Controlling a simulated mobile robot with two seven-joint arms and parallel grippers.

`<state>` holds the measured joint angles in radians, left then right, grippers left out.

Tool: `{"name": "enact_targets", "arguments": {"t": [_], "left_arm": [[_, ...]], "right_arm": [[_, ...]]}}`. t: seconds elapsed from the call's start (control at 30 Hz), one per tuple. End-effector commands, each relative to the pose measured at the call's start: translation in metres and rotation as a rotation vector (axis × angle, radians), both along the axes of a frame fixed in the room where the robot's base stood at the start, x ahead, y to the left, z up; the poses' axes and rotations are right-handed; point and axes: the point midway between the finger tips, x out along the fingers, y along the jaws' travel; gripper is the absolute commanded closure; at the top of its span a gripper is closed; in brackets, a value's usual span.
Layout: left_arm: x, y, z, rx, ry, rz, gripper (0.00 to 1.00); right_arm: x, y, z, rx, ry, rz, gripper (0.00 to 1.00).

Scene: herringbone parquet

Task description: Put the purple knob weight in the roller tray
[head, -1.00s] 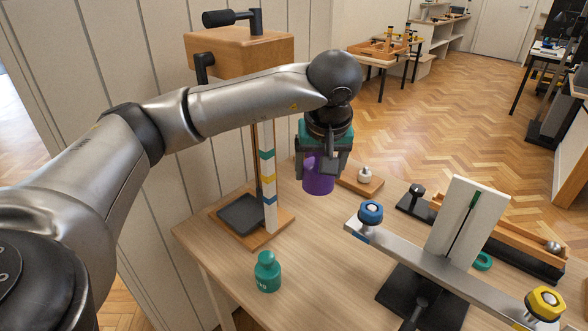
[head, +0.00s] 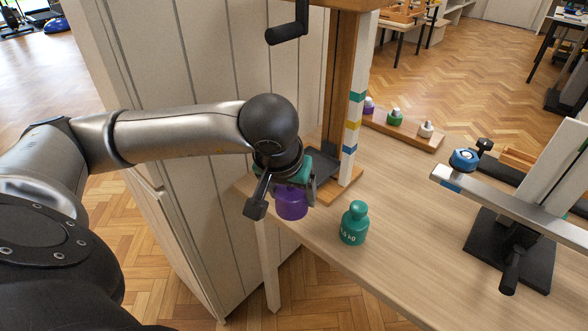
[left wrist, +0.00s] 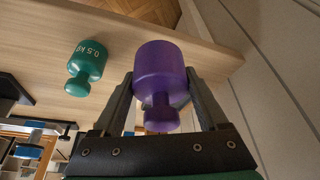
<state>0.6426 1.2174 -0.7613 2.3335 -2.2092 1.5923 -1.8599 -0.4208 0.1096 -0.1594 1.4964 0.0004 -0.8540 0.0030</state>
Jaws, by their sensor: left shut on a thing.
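The purple knob weight (head: 292,206) is held by my left gripper (head: 284,200), whose two fingers sit on either side of it. In the left wrist view the purple weight (left wrist: 158,72) lies between the fingers, its knob toward the palm. It hangs near the table's left edge, beside the wooden stand with the striped post. I cannot tell surely which thing is the roller tray; a dark tray-like plate (head: 322,166) lies on the stand's base, partly hidden by my gripper. My right gripper is not in view.
A green weight (head: 354,223) stands on the table (head: 400,240) close right of my gripper. A wooden rack (head: 420,137) with several small weights lies behind. A beam with a blue knob (head: 464,158) crosses the right. A crank handle (head: 287,30) sticks out above.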

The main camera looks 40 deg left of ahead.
Motion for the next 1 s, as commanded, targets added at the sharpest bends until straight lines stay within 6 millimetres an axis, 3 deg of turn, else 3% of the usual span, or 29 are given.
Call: {"name": "enact_targets", "arguments": {"t": [0.13, 0.27, 1.0], "left_arm": [[-0.002, 0.0, -0.003, 0.003, -0.008, -0.017, 1.0], [0.01, 0.003, -0.003, 0.002, -0.011, -0.019, 1.0], [0.125, 0.04, -0.003, 0.0, -0.012, -0.018, 1.0]], "right_arm": [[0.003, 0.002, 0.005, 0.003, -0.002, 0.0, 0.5], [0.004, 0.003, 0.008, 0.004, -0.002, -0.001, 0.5], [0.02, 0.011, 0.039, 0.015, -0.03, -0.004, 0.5]]}}
